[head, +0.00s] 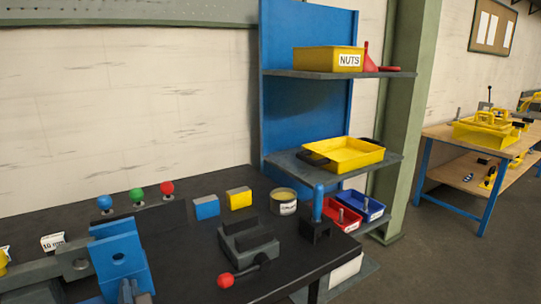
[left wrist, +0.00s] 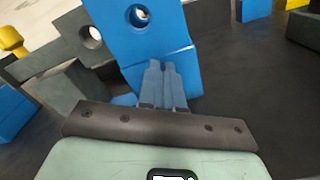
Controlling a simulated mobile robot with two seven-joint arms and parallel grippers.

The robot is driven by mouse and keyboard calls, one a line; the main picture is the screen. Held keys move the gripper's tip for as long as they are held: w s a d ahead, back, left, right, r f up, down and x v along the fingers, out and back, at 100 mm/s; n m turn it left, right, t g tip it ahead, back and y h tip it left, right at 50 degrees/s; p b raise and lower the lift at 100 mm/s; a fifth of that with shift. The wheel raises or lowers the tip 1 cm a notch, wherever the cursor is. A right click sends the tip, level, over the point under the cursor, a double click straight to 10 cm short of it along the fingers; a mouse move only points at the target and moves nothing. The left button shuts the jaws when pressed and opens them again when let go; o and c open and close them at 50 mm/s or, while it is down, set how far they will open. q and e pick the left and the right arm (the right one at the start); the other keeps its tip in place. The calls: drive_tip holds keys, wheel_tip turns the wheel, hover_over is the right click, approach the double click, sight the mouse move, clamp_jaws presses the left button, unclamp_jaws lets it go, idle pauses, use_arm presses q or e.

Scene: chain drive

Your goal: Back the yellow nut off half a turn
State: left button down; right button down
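A yellow part (head: 3,258), possibly the yellow nut, is cut off by the left edge in the head view. A yellow rounded part also shows at the upper left of the left wrist view (left wrist: 12,40); I cannot tell whether it is on a thread. My left gripper (head: 130,288) is low in the head view, in front of a blue bracket with a round hole (head: 118,258). In the left wrist view its two fingers (left wrist: 160,70) lie side by side, shut, with nothing seen between them. Contact with the bracket is unclear. My right gripper is out of view.
A grey block with a hole (left wrist: 85,50) stands beside the bracket. Blue, green and red (head: 167,188) knobs line the bench's back. A dark fixture (head: 248,240) with a red-ended lever stands to the right. Dark bench surface (head: 185,260) is clear between.

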use_arm(q)
drive_tip(key=shift+a+f, duration=0.1)
drive_tip(key=shift+a, duration=0.2)
drive_tip(key=shift+s+r, duration=0.1)
drive_tip(key=shift+r, duration=0.25)
drive_tip(key=shift+d+v, duration=0.25)
drive_tip(key=shift+v, duration=2.8)
drive_tip(key=shift+r, duration=0.1)
